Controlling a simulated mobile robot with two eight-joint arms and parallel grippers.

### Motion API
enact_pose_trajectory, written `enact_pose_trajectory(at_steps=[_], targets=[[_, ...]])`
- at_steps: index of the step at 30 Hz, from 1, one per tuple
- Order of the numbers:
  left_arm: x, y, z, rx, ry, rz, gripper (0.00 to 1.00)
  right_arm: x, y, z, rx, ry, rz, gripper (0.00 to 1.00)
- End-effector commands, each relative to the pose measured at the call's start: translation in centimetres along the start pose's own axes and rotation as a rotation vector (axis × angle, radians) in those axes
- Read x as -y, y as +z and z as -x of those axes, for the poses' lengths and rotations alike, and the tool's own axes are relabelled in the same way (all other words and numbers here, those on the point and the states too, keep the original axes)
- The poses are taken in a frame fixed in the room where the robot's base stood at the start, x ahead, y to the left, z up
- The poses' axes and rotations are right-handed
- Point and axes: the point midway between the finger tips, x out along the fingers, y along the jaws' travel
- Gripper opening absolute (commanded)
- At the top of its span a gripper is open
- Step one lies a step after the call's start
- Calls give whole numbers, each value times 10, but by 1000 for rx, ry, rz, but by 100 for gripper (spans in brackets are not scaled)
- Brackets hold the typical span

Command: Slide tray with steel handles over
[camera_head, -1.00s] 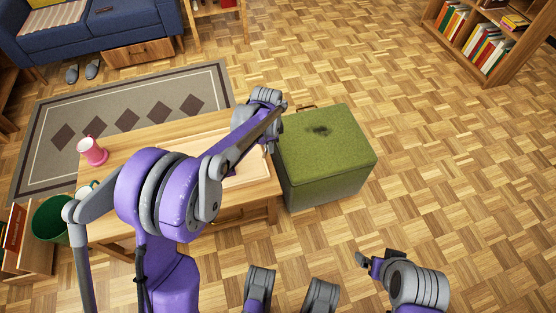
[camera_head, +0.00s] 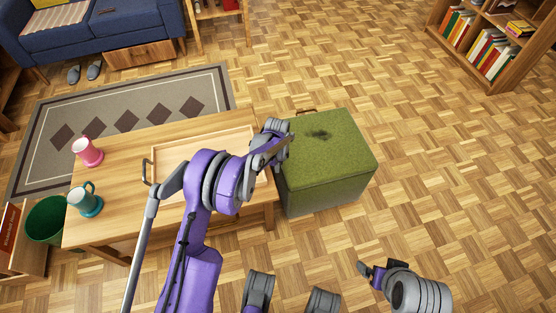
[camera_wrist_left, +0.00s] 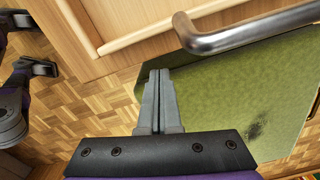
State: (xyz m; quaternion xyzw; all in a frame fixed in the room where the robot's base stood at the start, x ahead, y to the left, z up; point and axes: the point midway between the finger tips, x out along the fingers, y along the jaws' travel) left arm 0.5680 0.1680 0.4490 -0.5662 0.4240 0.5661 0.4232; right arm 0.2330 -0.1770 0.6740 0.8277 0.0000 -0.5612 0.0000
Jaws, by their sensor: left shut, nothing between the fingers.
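A shallow wooden tray (camera_head: 178,160) lies on the wooden table (camera_head: 118,150). Its left steel handle (camera_head: 146,172) shows in the head view; my left arm covers part of the tray. The other steel handle (camera_wrist_left: 240,38) shows close up in the left wrist view, with the tray's rim (camera_wrist_left: 130,40) beyond it. My left gripper (camera_wrist_left: 158,75) is shut and empty, its tips just below the handle's curved end and apart from it in the picture. In the head view my left gripper (camera_head: 278,140) is at the table's right edge. My right gripper (camera_head: 366,268) hangs over the floor.
A green ottoman (camera_head: 330,155) stands right against the table's right side, under my left gripper. A green bin (camera_head: 45,220) is left of the table. Floor right of the ottoman is clear.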

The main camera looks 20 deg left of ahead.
Motion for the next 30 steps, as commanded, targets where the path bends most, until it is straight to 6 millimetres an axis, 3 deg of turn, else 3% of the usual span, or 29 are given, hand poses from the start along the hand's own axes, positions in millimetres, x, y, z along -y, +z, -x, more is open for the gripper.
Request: enact_pose_trajectory(at_steps=[1,6,23,30], targets=[[0,13,2,2,0,7,0,0,0,-2,0,0,0,97],[0,31,3,1,0,5,0,0,1,-4,1,0,0,97],[0,46,4,1,0,6,0,0,1,-6,1,0,0,97],[0,111,4,4,0,11,0,0,2,-9,2,0,0,97]])
